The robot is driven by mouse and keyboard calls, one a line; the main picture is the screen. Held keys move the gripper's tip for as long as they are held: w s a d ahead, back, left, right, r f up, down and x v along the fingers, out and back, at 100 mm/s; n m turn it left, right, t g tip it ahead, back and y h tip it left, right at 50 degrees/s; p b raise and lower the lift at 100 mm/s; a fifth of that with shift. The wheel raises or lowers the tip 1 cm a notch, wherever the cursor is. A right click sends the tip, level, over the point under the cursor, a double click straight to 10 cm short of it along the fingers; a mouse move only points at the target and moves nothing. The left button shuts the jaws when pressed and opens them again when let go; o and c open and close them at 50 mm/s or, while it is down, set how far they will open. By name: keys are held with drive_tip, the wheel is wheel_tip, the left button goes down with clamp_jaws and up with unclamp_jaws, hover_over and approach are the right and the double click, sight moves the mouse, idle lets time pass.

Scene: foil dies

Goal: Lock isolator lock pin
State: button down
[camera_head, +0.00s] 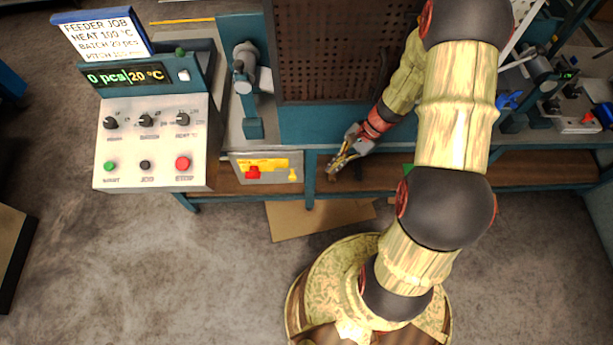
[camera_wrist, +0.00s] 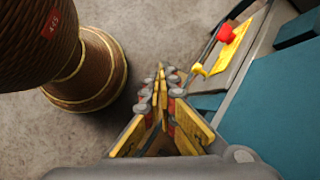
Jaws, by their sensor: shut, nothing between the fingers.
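The isolator is a grey plate (camera_head: 240,163) on the front of the bench, with a yellow body (camera_head: 268,163) and a red knob (camera_head: 252,172). A small yellow pin-like part (camera_head: 292,174) sits at its right end; I take it to be the lock pin. In the wrist view the red knob (camera_wrist: 226,33) and the yellow pin (camera_wrist: 200,70) show at the upper right. My gripper (camera_head: 332,177) is to the right of the isolator, apart from it. In the wrist view its fingers (camera_wrist: 160,72) are shut together and empty, left of the pin.
A control box (camera_head: 150,140) with knobs and buttons stands left of the isolator. A brown perforated panel (camera_head: 325,50) rises behind. A cardboard sheet (camera_head: 300,220) lies on the floor below. Open floor lies in front.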

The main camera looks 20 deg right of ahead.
drive_tip(key=w+d+f+m+t, duration=0.1)
drive_tip(key=w+f+m, duration=0.1)
drive_tip(key=f+m, duration=0.2)
drive_tip(key=w+d+f+m+t+p, duration=0.1)
drive_tip(key=w+d+f+m+t, duration=0.1)
drive_tip(key=f, duration=0.6)
drive_tip(key=shift+w+f+m+y, duration=0.25)
drive_tip(key=shift+w+m+y, duration=0.15)
drive_tip(key=shift+w+m, duration=0.55)
drive_tip(key=shift+s, duration=0.2)
drive_tip(key=a+r+b+x, duration=0.1)
drive_tip(key=x, duration=0.5)
drive_tip(key=w+b+x, duration=0.1)
drive_tip(key=b+x, duration=0.1)
drive_tip(key=x, duration=0.5)
drive_tip(key=shift+a+r, duration=0.35)
drive_tip(key=shift+a, duration=0.05)
